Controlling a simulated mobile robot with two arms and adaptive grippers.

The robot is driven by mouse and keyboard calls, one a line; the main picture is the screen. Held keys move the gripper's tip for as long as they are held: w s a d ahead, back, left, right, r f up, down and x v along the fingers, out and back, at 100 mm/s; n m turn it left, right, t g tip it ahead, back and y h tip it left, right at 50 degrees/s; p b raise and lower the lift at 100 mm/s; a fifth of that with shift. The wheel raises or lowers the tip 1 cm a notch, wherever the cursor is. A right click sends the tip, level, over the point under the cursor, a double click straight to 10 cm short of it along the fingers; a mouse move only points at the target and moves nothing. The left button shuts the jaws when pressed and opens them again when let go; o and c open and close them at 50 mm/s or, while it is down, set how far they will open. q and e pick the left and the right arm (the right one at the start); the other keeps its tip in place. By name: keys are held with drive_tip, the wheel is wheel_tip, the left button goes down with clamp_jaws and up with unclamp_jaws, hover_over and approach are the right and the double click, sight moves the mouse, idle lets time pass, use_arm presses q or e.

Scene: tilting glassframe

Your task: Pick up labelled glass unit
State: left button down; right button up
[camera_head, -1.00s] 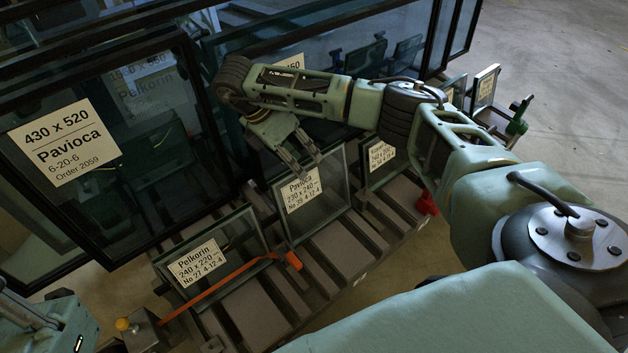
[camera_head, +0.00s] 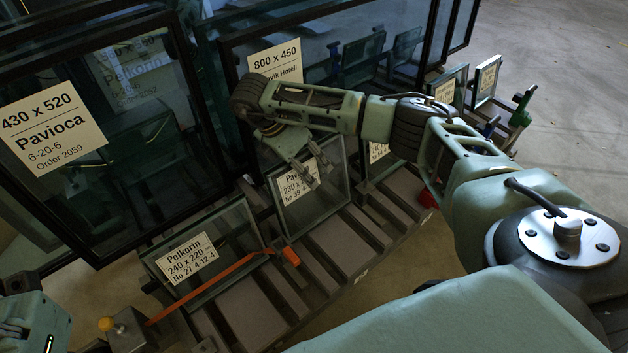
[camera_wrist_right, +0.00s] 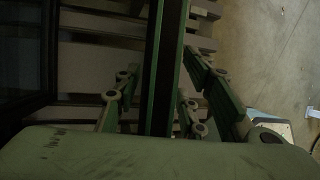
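Several small labelled glass units stand on the slatted rack. The middle one, labelled Pavioca 230 x 240 (camera_head: 318,208), is upright and leans back slightly. My right gripper (camera_head: 309,174) is at its top edge, with fingers covering part of its label. In the right wrist view the fingers (camera_wrist_right: 165,105) are spread on both sides of a dark, edge-on pane (camera_wrist_right: 163,65), with gaps visible. The Pelkorin 240 x 220 unit (camera_head: 225,232) stands to the left, behind a red-orange bar. A teal part of my left arm shows at bottom left; its fingertips are not visible.
Large dark-framed panes labelled Pavioca 430 x 520 (camera_head: 52,128) and 800 x 450 (camera_head: 275,60) stand close behind. Another small unit (camera_head: 378,150) is just right of the middle one. The red-orange bar (camera_head: 215,285) crosses the rack (camera_head: 250,312). Open floor lies right.

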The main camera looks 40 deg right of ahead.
drive_tip(key=shift+f, duration=0.25)
idle(0.7)
clamp_jaws()
idle(0.5)
drive_tip(key=shift+w+r, duration=0.15)
